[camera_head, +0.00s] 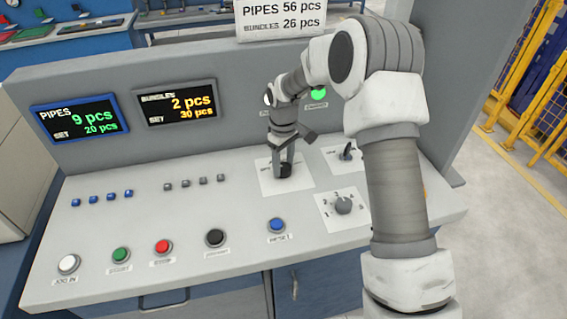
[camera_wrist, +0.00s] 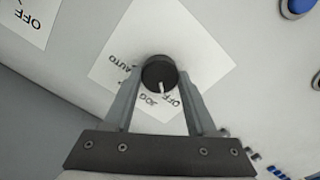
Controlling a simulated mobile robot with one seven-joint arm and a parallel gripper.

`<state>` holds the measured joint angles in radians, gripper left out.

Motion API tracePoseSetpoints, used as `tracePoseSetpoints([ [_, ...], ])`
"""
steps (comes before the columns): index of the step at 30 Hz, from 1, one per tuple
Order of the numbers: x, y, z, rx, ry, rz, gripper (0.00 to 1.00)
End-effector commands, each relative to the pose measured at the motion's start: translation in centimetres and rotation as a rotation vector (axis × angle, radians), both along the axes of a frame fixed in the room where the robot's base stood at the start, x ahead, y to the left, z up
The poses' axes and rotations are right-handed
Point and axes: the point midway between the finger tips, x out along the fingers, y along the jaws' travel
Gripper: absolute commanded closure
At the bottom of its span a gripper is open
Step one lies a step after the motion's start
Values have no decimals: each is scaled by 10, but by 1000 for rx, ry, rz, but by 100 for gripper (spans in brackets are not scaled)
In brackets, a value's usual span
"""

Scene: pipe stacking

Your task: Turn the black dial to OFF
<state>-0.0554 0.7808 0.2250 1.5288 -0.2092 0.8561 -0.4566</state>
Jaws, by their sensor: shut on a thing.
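The black dial (camera_wrist: 158,72) sits on a white square label plate (camera_wrist: 205,60) in the wrist view, with AUTO, JOG and OFF printed around it. Its white pointer faces down in that view, roughly between JOG and OFF. My gripper (camera_wrist: 160,80) is shut on the dial, one finger on each side. In the head view my gripper (camera_head: 284,165) reaches down onto the dial (camera_head: 284,171), which is partly hidden by the fingers.
A second switch (camera_head: 347,153) on a white plate stands just right, partly behind my arm. A grey rotary knob (camera_head: 343,205) sits nearer the front. A blue button (camera_head: 277,225), black button (camera_head: 215,238) and red button (camera_head: 162,247) line the front. Two displays (camera_head: 78,118) stand behind.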

Motion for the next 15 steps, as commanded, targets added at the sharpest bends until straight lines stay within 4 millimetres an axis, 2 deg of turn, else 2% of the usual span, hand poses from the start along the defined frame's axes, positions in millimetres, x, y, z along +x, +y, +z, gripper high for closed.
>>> tracePoseSetpoints([
  [6, 0, 0, 1, 1, -1, 115, 99],
  [15, 0, 0, 1, 0, -1, 184, 99],
])
